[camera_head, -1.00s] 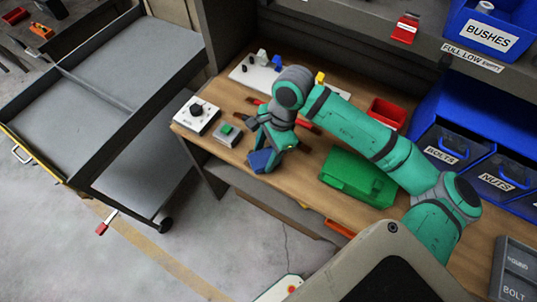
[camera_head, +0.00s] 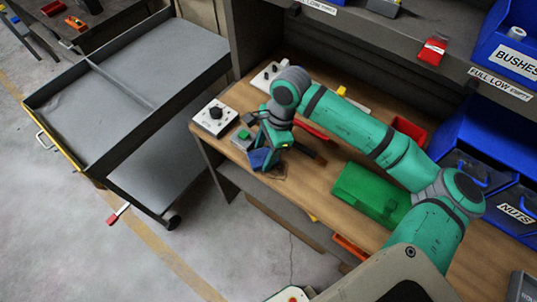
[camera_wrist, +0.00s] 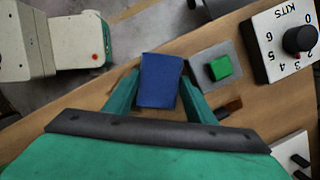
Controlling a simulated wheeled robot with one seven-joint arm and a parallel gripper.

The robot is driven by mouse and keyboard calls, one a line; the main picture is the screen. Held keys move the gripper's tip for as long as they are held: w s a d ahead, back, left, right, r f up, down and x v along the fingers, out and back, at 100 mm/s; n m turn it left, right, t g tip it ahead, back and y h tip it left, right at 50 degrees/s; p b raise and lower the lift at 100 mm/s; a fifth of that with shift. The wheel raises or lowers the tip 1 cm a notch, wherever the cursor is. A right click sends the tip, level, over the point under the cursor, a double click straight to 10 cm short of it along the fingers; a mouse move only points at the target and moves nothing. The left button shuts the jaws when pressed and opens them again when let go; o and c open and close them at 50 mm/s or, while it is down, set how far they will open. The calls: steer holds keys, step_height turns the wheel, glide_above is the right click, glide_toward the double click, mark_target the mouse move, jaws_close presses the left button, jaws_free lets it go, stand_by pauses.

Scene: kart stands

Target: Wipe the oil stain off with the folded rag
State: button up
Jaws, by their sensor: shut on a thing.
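The folded blue rag (camera_head: 259,159) is held between the fingers of my gripper (camera_head: 266,149), close over the front edge of the wooden bench. In the wrist view the rag (camera_wrist: 160,82) sits squarely between both fingers. A faint dark mark (camera_head: 279,174), perhaps the oil stain, shows on the bench just right of the rag. The rest of the stain, if any, is hidden. I cannot tell whether the rag touches the wood.
A green button box (camera_head: 243,137) and a white dial box (camera_head: 214,116) stand just left of my gripper. A green case (camera_head: 369,193) lies to the right, with a red bin (camera_head: 409,131) behind. A grey cart (camera_head: 140,75) stands left of the bench.

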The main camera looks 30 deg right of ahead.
mark_target(288, 178)
steer(key=shift+w+a+r, duration=0.2)
steer(key=shift+w, duration=0.35)
steer(key=shift+c, duration=0.5)
steer(key=shift+s+d, duration=0.1)
steer(key=shift+s, duration=0.1)
steer(key=shift+c, duration=1.4)
steer(key=shift+s+d, duration=0.1)
steer(key=shift+s, duration=0.15)
steer(key=shift+s+d, duration=0.35)
steer(key=shift+s, duration=0.45)
steer(key=shift+s+d, duration=0.35)
steer(key=shift+s, duration=0.45)
steer(key=shift+s+d+f, duration=0.1)
steer(key=shift+s+d, duration=0.3)
steer(key=shift+s, duration=0.6)
steer(key=shift+s+d+f, duration=0.1)
steer(key=shift+s+d, duration=0.25)
steer(key=shift+s, duration=0.65)
steer(key=shift+s+d+f, duration=0.1)
steer(key=shift+s+d, duration=0.3)
steer(key=shift+s, duration=0.6)
steer(key=shift+r, duration=3.05)
steer(key=shift+r, duration=0.15)
steer(key=shift+r, duration=1.4)
